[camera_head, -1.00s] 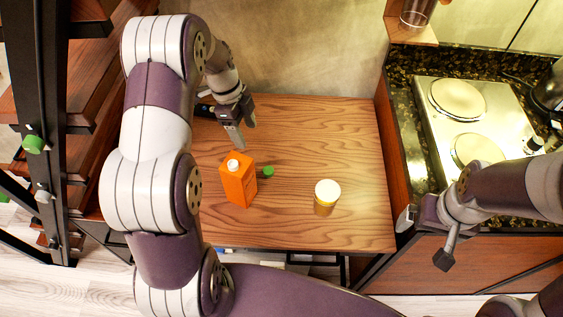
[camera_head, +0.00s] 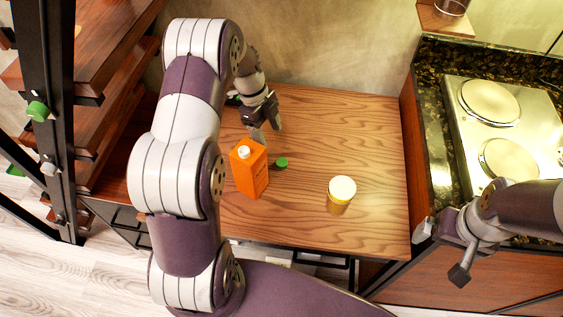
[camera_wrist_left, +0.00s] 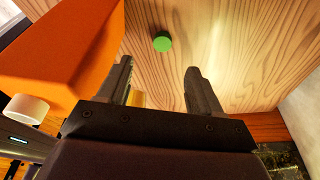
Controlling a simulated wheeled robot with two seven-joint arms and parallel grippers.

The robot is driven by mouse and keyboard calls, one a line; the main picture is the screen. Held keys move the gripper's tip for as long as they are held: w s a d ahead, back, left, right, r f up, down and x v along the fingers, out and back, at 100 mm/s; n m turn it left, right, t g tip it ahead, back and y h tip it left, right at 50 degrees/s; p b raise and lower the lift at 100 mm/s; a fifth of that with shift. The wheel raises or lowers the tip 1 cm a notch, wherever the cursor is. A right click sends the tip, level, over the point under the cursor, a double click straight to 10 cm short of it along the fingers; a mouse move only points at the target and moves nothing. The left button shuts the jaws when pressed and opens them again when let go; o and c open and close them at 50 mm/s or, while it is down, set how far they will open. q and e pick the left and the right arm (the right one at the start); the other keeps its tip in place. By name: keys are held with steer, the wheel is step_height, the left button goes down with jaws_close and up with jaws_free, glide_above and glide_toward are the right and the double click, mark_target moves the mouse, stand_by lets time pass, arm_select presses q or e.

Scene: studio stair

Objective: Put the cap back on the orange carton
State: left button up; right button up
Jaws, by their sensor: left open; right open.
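The orange carton (camera_head: 249,172) stands upright on the wooden table, its white spout (camera_head: 243,152) bare on top. The green cap (camera_head: 281,163) lies on the table just right of the carton. In the left wrist view the carton (camera_wrist_left: 65,50) fills the upper left, with its white spout (camera_wrist_left: 26,109), and the green cap (camera_wrist_left: 162,41) lies beyond the fingertips. My left gripper (camera_head: 266,134) is open and empty, behind the carton and cap; its two fingers (camera_wrist_left: 158,75) show apart in the wrist view. My right gripper (camera_head: 441,255) is open and empty, off the table's right side.
A jar with a white lid (camera_head: 341,190) stands on the table (camera_head: 350,125) right of the cap. A counter with a hob (camera_head: 510,125) is at the right. Stairs with a black frame are at the left. The table's back right is clear.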

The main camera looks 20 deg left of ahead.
arm_select(q)
glide_toward(282, 162)
step_height(282, 162, down, 2)
steer(key=shift+s+f, duration=0.1)
steer(key=shift+d+f, duration=0.1)
steer(key=shift+f, duration=0.35)
steer(key=shift+d+f+p, duration=0.2)
steer(key=shift+f+p, duration=0.05)
steer(key=shift+p, duration=0.1)
steer(key=x, duration=0.4)
steer(key=shift+d+f+p, duration=0.25)
steer(key=shift+p, duration=0.15)
steer(key=c, duration=1.2)
